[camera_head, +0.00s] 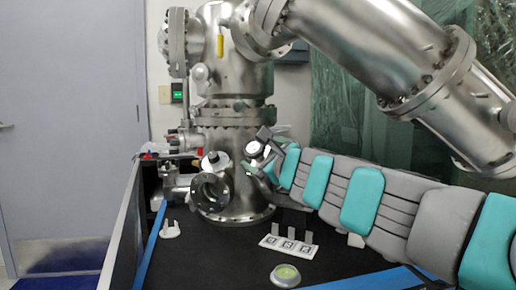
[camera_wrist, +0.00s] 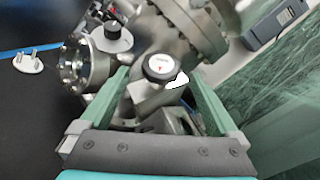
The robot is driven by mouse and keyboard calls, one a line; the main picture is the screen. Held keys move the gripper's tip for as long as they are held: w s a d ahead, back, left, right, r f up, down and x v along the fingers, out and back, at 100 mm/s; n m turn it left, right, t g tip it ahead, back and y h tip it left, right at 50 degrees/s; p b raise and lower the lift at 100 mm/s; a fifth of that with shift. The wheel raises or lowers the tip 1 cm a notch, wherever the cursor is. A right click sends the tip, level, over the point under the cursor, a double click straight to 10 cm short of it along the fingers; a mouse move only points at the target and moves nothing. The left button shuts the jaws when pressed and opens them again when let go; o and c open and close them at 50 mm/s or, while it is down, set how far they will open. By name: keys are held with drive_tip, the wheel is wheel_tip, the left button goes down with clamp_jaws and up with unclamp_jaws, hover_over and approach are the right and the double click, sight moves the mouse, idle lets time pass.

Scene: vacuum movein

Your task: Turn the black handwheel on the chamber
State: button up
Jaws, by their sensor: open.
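The black handwheel (camera_head: 255,149) is a small round knob with a white face, on the right side of the steel chamber (camera_head: 225,120). My gripper (camera_head: 266,150) is at the chamber's right side, close to the handwheel. In the wrist view my gripper (camera_wrist: 157,74) is open, with one green finger on each side of the handwheel. A gap shows on both sides; I cannot tell how deep the wheel sits between the fingertips.
A second black-and-white knob (camera_head: 213,161) sits left of the handwheel, above a round viewport (camera_head: 210,191). A white pronged piece (camera_head: 170,230), a marked white block (camera_head: 288,246) and a round dish (camera_head: 286,275) stand on the black table (camera_head: 215,262). Green sheeting hangs behind right.

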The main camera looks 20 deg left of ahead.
sight(249, 149)
drive_tip(key=shift+p+x, duration=0.85)
drive_tip(key=shift+x, duration=3)
drive_tip(key=c, duration=1.4)
drive_tip(key=shift+w+d+n+g, duration=0.1)
drive_tip(key=shift+n+g, duration=0.2)
drive_tip(key=shift+n, duration=0.1)
drive_tip(key=shift+s+f+n+g+y+p, duration=0.1)
drive_tip(key=shift+s+n+g+y+p, duration=0.15)
drive_tip(key=shift+n+g+p, duration=0.45)
